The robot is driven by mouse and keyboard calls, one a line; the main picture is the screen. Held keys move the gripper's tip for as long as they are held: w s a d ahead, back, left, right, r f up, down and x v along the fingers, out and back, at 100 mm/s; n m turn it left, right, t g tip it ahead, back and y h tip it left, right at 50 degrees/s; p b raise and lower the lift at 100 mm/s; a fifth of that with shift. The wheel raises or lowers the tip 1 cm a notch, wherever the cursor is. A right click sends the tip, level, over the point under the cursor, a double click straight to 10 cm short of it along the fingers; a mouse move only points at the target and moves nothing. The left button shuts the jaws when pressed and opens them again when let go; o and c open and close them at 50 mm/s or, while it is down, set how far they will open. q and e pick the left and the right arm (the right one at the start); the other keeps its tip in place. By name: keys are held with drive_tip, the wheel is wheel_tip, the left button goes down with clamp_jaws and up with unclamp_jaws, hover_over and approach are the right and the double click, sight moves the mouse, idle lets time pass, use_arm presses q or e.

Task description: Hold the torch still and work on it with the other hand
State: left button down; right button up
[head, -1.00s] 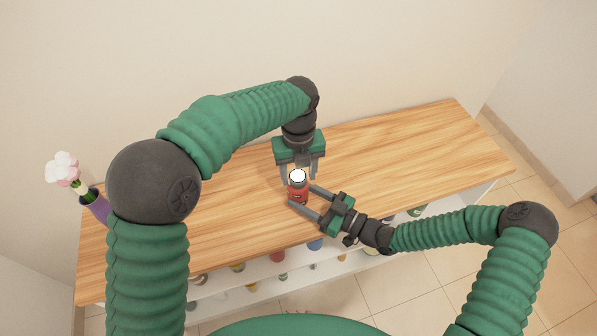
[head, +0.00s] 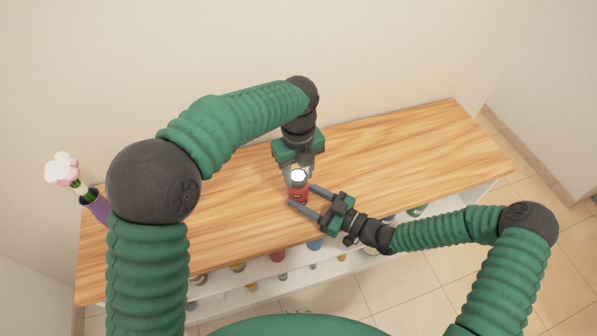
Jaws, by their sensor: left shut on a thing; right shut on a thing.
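The torch (head: 299,193) stands upright on the wooden top, with a red body and a white upper end. My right gripper (head: 304,196) comes in from the right, low down, and is shut on the red body, one finger on each side. My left gripper (head: 297,172) points down from above and behind, and is shut on the torch's upper end. Its fingers are partly hidden behind the white end, so their exact contact is hard to see.
The wooden counter (head: 420,150) is bare to the right of the torch. A purple vase (head: 96,206) with pale flowers (head: 63,168) stands at its left end. Shelves below the front edge hold several small bottles and jars. A wall runs close behind the counter.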

sight(300, 175)
use_arm(q)
drive_tip(key=n, duration=0.5)
drive_tip(key=shift+d+n, duration=0.25)
drive_tip(key=shift+n, duration=0.05)
use_arm(e)
drive_tip(key=shift+s+a, duration=0.1)
use_arm(q)
drive_tip(key=shift+n, duration=2.2)
drive_tip(key=shift+d+r, duration=0.1)
drive_tip(key=c, duration=1.1)
unclamp_jaws()
drive_tip(key=shift+c, duration=0.2)
drive_tip(key=o, duration=0.3)
drive_tip(key=shift+a, duration=0.2)
wheel_tip(300, 175, up, 12)
drive_tip(key=shift+f, duration=0.1)
